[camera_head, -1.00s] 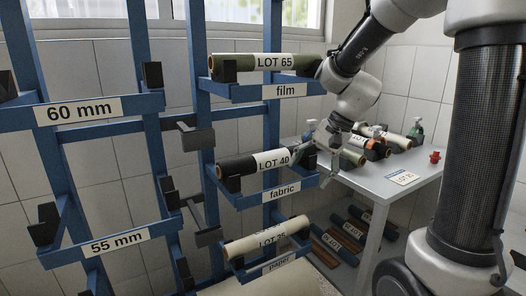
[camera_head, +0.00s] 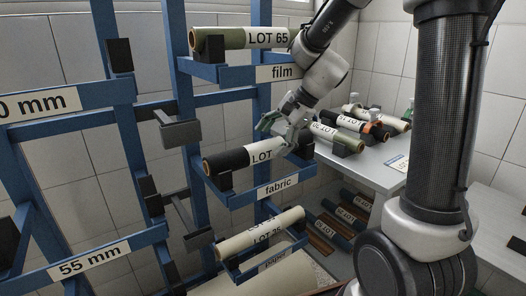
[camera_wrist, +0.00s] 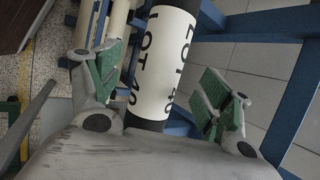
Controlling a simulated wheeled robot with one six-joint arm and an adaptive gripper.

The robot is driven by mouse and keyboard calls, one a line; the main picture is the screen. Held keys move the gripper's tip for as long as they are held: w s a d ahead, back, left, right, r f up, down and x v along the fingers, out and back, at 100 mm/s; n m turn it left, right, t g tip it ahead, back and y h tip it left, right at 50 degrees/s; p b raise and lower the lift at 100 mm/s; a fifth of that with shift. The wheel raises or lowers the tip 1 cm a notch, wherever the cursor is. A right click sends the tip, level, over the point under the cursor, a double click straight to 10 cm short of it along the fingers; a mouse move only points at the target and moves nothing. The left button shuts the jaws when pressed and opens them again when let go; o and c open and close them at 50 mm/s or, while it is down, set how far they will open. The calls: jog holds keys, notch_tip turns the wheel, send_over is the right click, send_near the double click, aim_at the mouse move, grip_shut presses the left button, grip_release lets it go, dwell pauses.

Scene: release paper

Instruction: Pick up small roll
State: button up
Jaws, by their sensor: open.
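A black roll with a white LOT 40 label (camera_head: 261,151) lies on the blue bracket of the rack marked fabric (camera_head: 277,187). My gripper (camera_head: 281,121) is at the right part of this roll and hides some of its label. In the wrist view, the roll (camera_wrist: 166,50) runs between my two open green-padded fingers (camera_wrist: 163,88), with its LOT 40 print facing the camera. A gap shows between each finger and the roll. I cannot tell whether the palm touches it.
A green LOT 65 roll (camera_head: 233,40) lies on the film bracket above.

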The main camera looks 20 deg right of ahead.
aim_at(268, 143)
jog(key=x, duration=0.5)
jog(key=shift+a+f, duration=0.15)
jog(key=shift+f, duration=0.05)
jog(key=c, duration=1.4)
jog(key=shift+r, duration=0.15)
